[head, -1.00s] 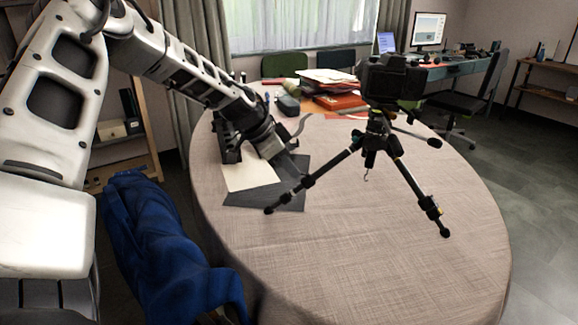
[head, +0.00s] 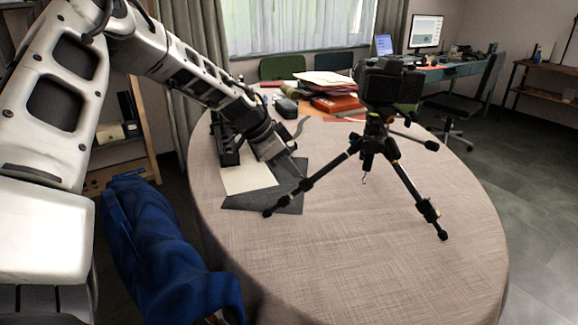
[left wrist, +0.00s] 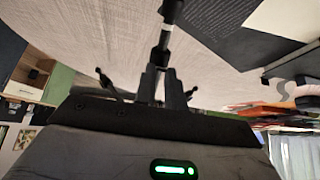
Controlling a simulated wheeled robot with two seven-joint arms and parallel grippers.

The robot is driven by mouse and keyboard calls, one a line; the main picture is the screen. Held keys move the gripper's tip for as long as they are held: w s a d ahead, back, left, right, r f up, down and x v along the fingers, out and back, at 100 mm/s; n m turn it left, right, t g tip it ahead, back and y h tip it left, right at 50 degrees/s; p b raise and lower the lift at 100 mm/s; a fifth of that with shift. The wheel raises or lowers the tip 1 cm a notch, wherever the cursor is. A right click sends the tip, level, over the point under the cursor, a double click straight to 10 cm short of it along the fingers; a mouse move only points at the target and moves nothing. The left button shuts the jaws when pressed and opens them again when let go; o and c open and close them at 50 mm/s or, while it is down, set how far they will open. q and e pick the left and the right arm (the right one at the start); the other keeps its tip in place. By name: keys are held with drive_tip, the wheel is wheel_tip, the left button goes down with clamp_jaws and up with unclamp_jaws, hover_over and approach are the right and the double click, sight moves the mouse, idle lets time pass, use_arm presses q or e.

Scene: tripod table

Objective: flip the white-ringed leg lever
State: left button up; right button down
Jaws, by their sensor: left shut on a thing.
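A black tripod (head: 374,140) with a camera (head: 391,84) on top stands on the round table (head: 340,270). Its left leg (head: 334,166) slopes down to the left, with a dark lever clamp (head: 307,183) low on it. My left gripper (head: 296,168) is at this leg, just above that clamp. In the left wrist view, the fingers of my left gripper (left wrist: 160,78) are shut on a dark part at the leg. A pale ring (left wrist: 167,27) shows on the leg (left wrist: 165,40) beyond the fingertips. The fingers hide the gripped lever. My right gripper is out of view.
A dark mat (head: 285,196) and a cream sheet (head: 245,179) lie under my left gripper. Books (head: 338,103) are piled at the back of the table. Another tripod leg (head: 409,183) stands to the right. The front of the table is clear.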

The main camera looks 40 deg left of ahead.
use_arm(q)
drive_tip(key=shift+w+d+r, duration=0.3)
drive_tip(key=shift+w+r, duration=0.2)
idle(1.0)
drive_tip(key=o, duration=0.5)
drive_tip(key=shift+f, duration=0.1)
drive_tip(key=shift+s, duration=0.1)
drive_tip(key=p+v, duration=0.5)
drive_tip(key=v, duration=0.1)
drive_tip(key=shift+p, duration=0.4)
idle(0.6)
